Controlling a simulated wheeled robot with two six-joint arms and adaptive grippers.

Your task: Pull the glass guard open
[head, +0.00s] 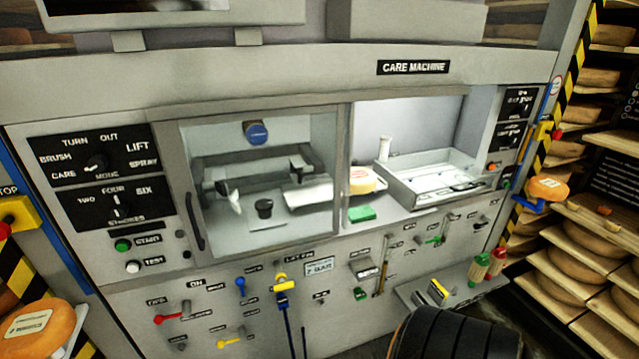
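The glass guard (268,185) is a grey-framed pane on the front of the care machine (412,67). It covers the left half of the machine's opening. A dark upright handle (195,220) sits at the pane's left edge. Through the glass I see a blue round knob (256,132), a dark cup (264,208) and a grey bar mechanism. The right half of the opening appears uncovered, with a lit white tray (385,184) and a yellow cheese piece (362,181) inside.
Mode dials (97,162) are left of the handle. Coloured levers (282,285) cover the panel below. A small shelf (410,290) juts out at lower right. Cheese racks (590,225) stand right; an orange cheese wheel (38,328) is lower left.

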